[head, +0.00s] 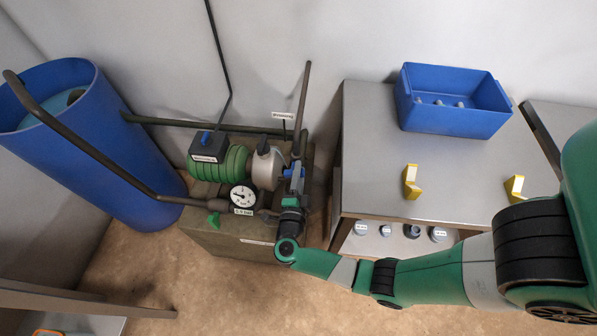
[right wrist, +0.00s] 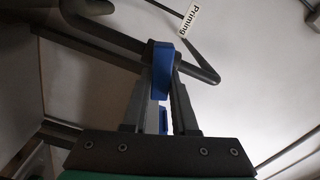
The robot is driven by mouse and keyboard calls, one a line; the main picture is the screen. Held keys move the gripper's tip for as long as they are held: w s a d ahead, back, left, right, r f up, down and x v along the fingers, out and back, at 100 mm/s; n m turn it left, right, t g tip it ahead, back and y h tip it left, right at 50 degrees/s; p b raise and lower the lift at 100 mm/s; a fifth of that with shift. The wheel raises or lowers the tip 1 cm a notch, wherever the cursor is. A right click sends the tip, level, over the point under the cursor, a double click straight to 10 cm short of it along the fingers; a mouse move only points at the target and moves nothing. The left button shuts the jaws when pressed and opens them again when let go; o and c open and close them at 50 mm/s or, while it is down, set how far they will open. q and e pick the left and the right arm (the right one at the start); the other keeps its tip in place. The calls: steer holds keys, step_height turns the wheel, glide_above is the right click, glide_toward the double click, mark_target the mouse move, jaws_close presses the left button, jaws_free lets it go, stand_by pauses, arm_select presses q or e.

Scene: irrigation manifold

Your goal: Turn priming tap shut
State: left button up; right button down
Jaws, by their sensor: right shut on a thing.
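The priming tap's blue handle (right wrist: 161,72) stands between the two fingers of my right gripper (right wrist: 163,105) in the right wrist view, and the fingers are shut on it. In the head view my right gripper (head: 296,185) reaches down at the right side of the pump, and a little of the blue handle (head: 293,172) shows beside it. A white tag reading "Priming" (right wrist: 192,14) hangs just behind the tap in the right wrist view. The tap's body is mostly hidden by the gripper. My left gripper is not in view.
The green pump (head: 224,163) with a pressure gauge (head: 241,196) sits on a box-like base (head: 225,240). A blue barrel (head: 125,150) stands left. The steel table (head: 370,130) at right holds a blue bin (head: 452,120) and yellow brackets (head: 411,182). Dark pipes surround the tap.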

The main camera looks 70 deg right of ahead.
steer(key=shift+f+m+b, duration=0.2)
steer(key=shift+m+b, duration=0.1)
steer(key=shift+m, duration=0.8)
steer(key=shift+f+m+b, duration=0.15)
steer(key=shift+m+b, duration=0.15)
steer(key=shift+m, duration=0.8)
steer(key=c, duration=0.7)
jaws_free()
steer(key=shift+a, duration=0.2)
steer(key=p+v, duration=0.2)
steer(key=v, duration=0.9)
steer(key=shift+a, duration=0.1)
